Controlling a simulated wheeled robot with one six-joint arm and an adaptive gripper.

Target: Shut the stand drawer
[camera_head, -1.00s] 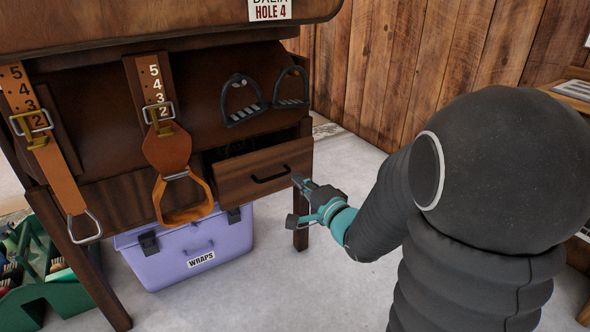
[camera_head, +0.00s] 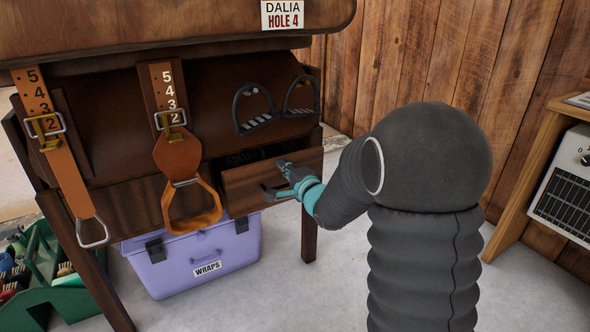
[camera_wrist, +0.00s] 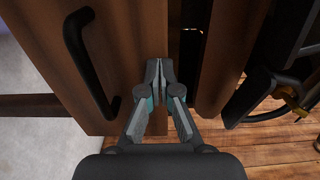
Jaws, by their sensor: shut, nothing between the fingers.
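The stand drawer (camera_head: 240,187) is a brown wooden drawer at the lower right of the saddle stand (camera_head: 130,207). It stands partly open, with a dark gap above its front in the head view. My gripper (camera_head: 279,176) is shut and empty at the drawer front, covering part of it and most of its handle. In the wrist view, the shut fingertips (camera_wrist: 158,68) lie over the drawer front (camera_wrist: 128,30) near its top edge, beside the dark handle (camera_wrist: 88,65). I cannot tell whether they touch the wood.
Stirrup leathers (camera_head: 180,157) hang left of the drawer, and two dark stirrups (camera_head: 254,122) hang above it. A purple box (camera_head: 170,272) labelled WRAPS and a green tote (camera_head: 70,300) stand below. A wooden shelf (camera_head: 533,185) with a white appliance stands at right.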

